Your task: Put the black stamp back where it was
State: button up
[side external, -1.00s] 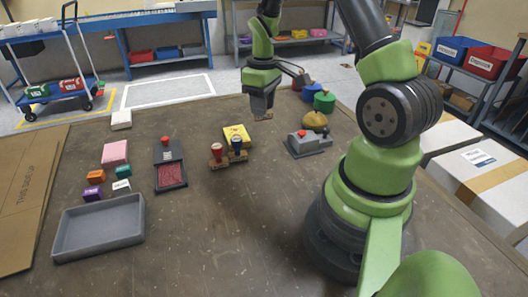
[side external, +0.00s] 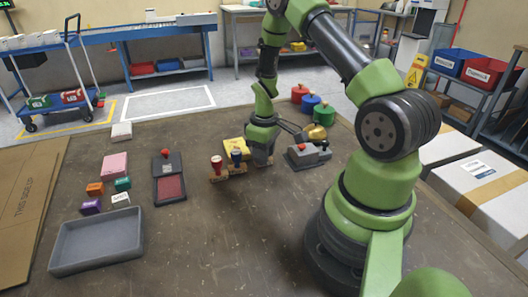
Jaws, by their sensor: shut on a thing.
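My gripper (side external: 262,154) is shut on the black stamp and points straight down, low over the table. The stamp's handle is hidden between the fingers; only a small bit of its brownish base (side external: 264,164) shows under them. I cannot tell whether the base touches the table. To its left stand the blue-handled stamp (side external: 237,157) and the red-handled stamp (side external: 217,164), upright on wooden bases in a slanting row.
A yellow box (side external: 235,145) lies behind the stamps. A grey device with a red knob (side external: 304,155) sits close right of my gripper. An open red ink pad (side external: 170,187), small coloured boxes and a grey tray (side external: 97,240) are left. The front middle is clear.

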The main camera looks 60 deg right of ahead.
jog(key=o, duration=0.3)
jog(key=shift+f, duration=0.15)
jog(key=o, duration=0.5)
notch_tip(320, 180, up, 12)
jog(key=shift+r, duration=0.15)
jog(key=s+a+r+m+t, duration=0.1)
jog(key=s+a+r+t, duration=0.2)
jog(key=a+r, duration=0.5)
jog(key=s+a+r+m+t, duration=0.2)
jog(key=a+r, duration=0.5)
jog(key=r, duration=0.1)
jog(key=s+a, duration=0.1)
jog(key=s, duration=0.1)
jog(key=s+a+r+t+y, duration=0.1)
jog(key=s+a, duration=0.1)
jog(key=s+a+m+t+y, duration=0.1)
jog(key=s, duration=0.1)
jog(key=shift+s+a+r, duration=0.15)
jog(key=shift+a, duration=0.1)
